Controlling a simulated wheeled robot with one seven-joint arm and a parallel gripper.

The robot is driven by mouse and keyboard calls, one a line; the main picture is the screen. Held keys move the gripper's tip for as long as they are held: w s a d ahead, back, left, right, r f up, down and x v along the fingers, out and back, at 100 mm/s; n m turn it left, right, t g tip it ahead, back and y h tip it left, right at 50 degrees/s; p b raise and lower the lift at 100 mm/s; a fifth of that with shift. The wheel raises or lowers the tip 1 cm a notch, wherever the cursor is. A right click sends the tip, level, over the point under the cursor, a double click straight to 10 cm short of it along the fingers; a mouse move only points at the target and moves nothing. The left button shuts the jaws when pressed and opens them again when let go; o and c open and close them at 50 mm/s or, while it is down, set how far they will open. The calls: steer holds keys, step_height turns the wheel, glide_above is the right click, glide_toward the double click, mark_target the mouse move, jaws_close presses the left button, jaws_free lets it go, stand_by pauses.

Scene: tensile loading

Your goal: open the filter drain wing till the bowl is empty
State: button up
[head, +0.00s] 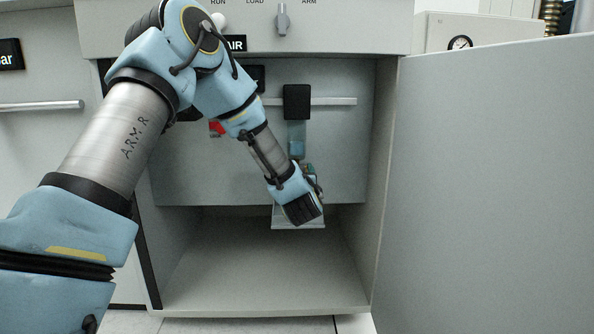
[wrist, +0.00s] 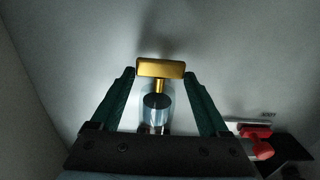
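The filter bowl (head: 297,148) is a clear blue-tinted cylinder under a black block (head: 297,101) in the open cabinet. In the wrist view the bowl (wrist: 157,115) shows end-on, with a dark patch inside; its liquid level is unclear. The brass drain wing (wrist: 160,68) is a flat bar on a short stem, roughly level in the picture. My gripper (wrist: 160,74) has its two green fingers spread, one at each end of the wing. Whether they touch it I cannot tell. In the head view my gripper (head: 312,182) is just below the bowl, and the wing is hidden.
A red part (head: 217,127) is left of the bowl; red also shows at the wrist view's lower right (wrist: 258,148). The open door (head: 490,180) bounds the right side. The cabinet floor (head: 265,270) is clear.

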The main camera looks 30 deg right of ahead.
steer(key=c, duration=0.9)
steer(key=shift+d+n+y+p, duration=0.15)
steer(key=shift+n+y+p, duration=0.15)
steer(key=shift+y+p, duration=0.1)
steer(key=shift+d+n+t+y+p, duration=0.2)
steer(key=shift+n+y+p, duration=1)
steer(key=shift+y, duration=0.8)
steer(key=shift+d+n+t+y+p, duration=0.1)
steer(key=shift+d+n+y+p, duration=0.2)
steer(key=shift+n+y+p, duration=1.05)
steer(key=shift+d+n+t+y+p, duration=0.2)
steer(key=shift+n+y+p, duration=0.85)
steer(key=shift+y, duration=1.6)
steer(key=shift+n+b, duration=0.35)
steer(key=shift+n, duration=0.05)
steer(key=o, duration=1.3)
